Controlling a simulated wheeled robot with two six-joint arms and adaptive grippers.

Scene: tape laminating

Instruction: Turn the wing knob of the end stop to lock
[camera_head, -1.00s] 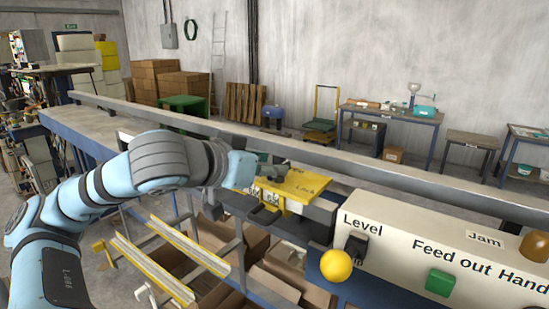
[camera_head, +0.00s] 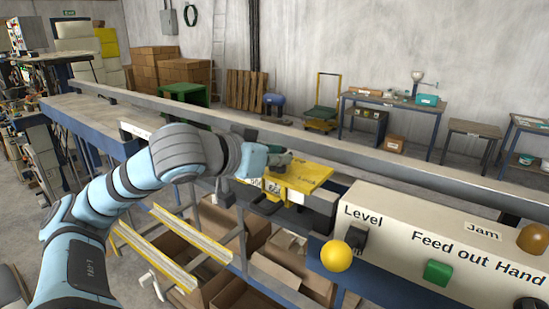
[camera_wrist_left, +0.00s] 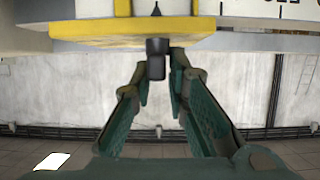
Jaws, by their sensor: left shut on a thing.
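The yellow end stop (camera_head: 305,175) sits on the rail by the bench edge, with dark lettering on its top partly hidden. My left gripper (camera_head: 280,160) is at its left part, with the arm coming in from the left. In the left wrist view, the end stop's yellow plate (camera_wrist_left: 110,33) spans the top, and a dark knob (camera_wrist_left: 156,62) sticks out from its edge. The green fingers of my left gripper (camera_wrist_left: 163,72) converge on this knob and are shut on it. The knob's wings and exact turn angle are hard to make out. My right gripper is not in view.
A cream control panel (camera_head: 440,240) with a yellow ball knob (camera_head: 336,256) and a green button (camera_head: 437,272) stands to the right. A long grey rail (camera_head: 370,168) runs behind the end stop. Open cardboard boxes (camera_head: 240,297) lie below the bench.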

